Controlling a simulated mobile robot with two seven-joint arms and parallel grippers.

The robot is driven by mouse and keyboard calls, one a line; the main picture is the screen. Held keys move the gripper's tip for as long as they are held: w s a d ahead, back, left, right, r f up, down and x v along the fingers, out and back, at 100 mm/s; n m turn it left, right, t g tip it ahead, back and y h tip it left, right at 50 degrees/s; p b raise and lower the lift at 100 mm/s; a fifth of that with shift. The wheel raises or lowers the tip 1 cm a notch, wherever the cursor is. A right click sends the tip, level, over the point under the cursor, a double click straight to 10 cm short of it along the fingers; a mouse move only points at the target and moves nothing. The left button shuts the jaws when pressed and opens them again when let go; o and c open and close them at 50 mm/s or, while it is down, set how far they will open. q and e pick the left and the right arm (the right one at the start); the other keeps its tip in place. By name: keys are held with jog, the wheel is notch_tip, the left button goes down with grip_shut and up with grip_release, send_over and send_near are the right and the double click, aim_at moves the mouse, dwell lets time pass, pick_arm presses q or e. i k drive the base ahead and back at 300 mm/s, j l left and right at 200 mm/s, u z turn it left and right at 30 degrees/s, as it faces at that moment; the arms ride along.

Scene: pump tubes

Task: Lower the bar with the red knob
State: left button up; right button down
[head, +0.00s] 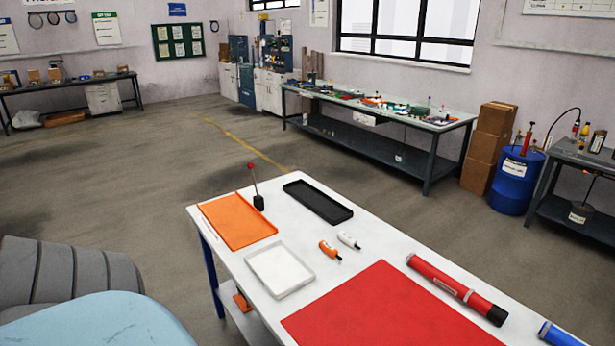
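A thin bar (255,182) with a red knob (251,166) on its top end stands up from a small black base (259,203). It is at the far left edge of the white table (375,240), between the orange tray and the black tray. The bar is near upright, with its top tilted slightly left. Neither of my grippers is in view.
Around the bar are an orange tray (238,220), a black tray (318,202) and a white tray (280,268). A red mat (390,312), a red tube (455,288), a blue tube (558,335) and small orange (329,251) and white (349,240) tools also lie there.

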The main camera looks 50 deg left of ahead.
aim_at(251, 165)
jog(key=u, duration=2.05)
jog(key=i+j, duration=0.45)
jog(key=i, duration=0.15)
jog(key=i+j, duration=0.95)
jog(key=i, duration=0.25)
jog(key=i+j, duration=0.5)
jog(key=i+u, duration=0.05)
jog(key=i, duration=0.05)
